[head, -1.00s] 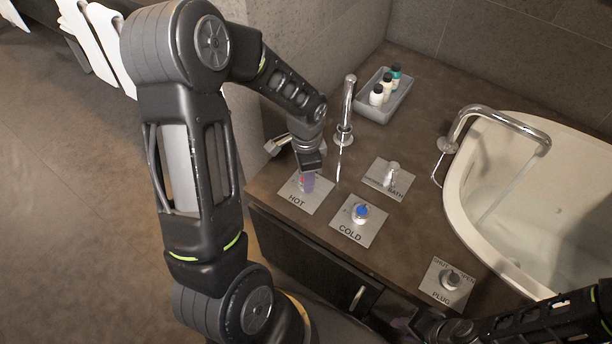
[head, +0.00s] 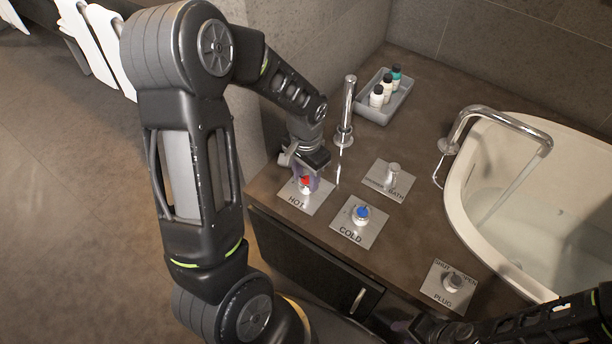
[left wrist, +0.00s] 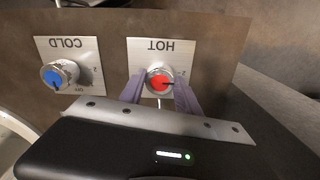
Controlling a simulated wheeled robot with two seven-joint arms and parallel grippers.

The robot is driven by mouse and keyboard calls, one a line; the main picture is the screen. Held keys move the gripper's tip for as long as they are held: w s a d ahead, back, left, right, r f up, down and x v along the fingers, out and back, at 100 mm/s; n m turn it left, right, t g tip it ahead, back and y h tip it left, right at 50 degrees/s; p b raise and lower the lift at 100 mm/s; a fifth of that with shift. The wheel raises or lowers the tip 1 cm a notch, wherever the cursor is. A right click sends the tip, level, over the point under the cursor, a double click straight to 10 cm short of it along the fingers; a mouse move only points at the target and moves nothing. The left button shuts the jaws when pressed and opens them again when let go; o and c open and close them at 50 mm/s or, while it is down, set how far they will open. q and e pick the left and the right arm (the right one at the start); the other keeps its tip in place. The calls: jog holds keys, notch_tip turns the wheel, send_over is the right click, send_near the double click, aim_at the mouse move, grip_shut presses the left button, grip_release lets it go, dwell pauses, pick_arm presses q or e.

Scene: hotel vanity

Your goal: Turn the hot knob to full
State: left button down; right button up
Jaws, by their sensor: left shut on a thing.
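The hot knob (head: 305,183) has a red top and stands on a metal plate marked HOT (head: 299,203) at the counter's left front. It also shows in the left wrist view (left wrist: 158,85), with a dark pointer line directed to the right. My left gripper (head: 307,186) is over this plate, its purple fingers shut on the hot knob, one on each side. Both fingers show in the left wrist view (left wrist: 159,92). My right arm (head: 540,318) comes in at the bottom right. My right gripper's fingers cannot be made out clearly there.
The blue-topped cold knob (head: 361,213) is just right of the hot plate.

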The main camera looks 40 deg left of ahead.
aim_at(306, 181)
pick_arm(q)
jog(key=c, duration=0.9)
grip_release()
jog(key=shift+o, duration=0.2)
notch_tip(306, 181, up, 8)
jog(key=shift+f+p, duration=0.1)
jog(key=shift+p, duration=0.5)
